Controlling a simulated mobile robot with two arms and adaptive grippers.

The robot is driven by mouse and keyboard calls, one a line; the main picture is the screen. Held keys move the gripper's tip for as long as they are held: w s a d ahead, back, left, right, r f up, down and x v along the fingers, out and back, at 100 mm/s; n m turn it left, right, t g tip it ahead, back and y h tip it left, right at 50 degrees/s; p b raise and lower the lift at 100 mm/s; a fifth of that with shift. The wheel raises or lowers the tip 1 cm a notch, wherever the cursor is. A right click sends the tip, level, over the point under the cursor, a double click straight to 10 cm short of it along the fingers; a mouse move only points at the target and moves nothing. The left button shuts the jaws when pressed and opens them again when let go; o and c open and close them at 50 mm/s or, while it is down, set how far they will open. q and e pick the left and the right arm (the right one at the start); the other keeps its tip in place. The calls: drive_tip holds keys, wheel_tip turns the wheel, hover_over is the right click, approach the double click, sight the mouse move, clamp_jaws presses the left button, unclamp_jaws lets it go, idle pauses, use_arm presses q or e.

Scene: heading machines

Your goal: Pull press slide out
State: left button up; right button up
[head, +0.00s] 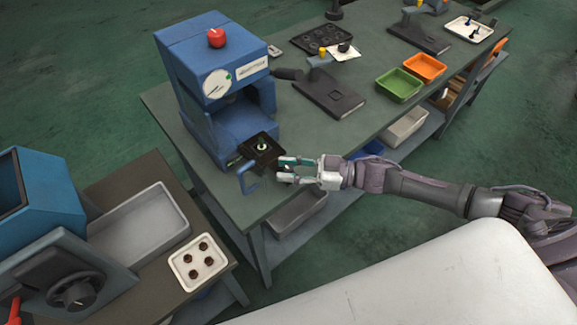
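A blue press (213,85) with a red knob and a round dial stands on the near end of the grey-green workbench. Its dark slide (261,152) juts out at the front of the press's base and carries a small pale-tipped part. A blue handle (247,180) sticks out at the slide's front. My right gripper (281,171) is just right of the slide and handle, its fingers apart with nothing visible between them. It looks apart from the handle, though contact is hard to judge. My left gripper is out of view.
The workbench (300,132) also bears a dark device (331,92), a green bin (399,85) and an orange bin (425,67). At lower left are a blue machine (35,200), a grey tray (140,228) and a white tray (198,262) with several dark parts.

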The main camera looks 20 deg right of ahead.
drive_tip(key=shift+o, duration=1)
drive_tip(key=shift+w, duration=0.1)
drive_tip(key=shift+d, duration=0.1)
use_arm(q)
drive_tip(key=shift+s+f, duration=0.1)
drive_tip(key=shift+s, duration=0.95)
use_arm(e)
drive_tip(key=v, duration=1.1)
drive_tip(key=shift+s+d, duration=0.25)
drive_tip(key=shift+d, duration=0.05)
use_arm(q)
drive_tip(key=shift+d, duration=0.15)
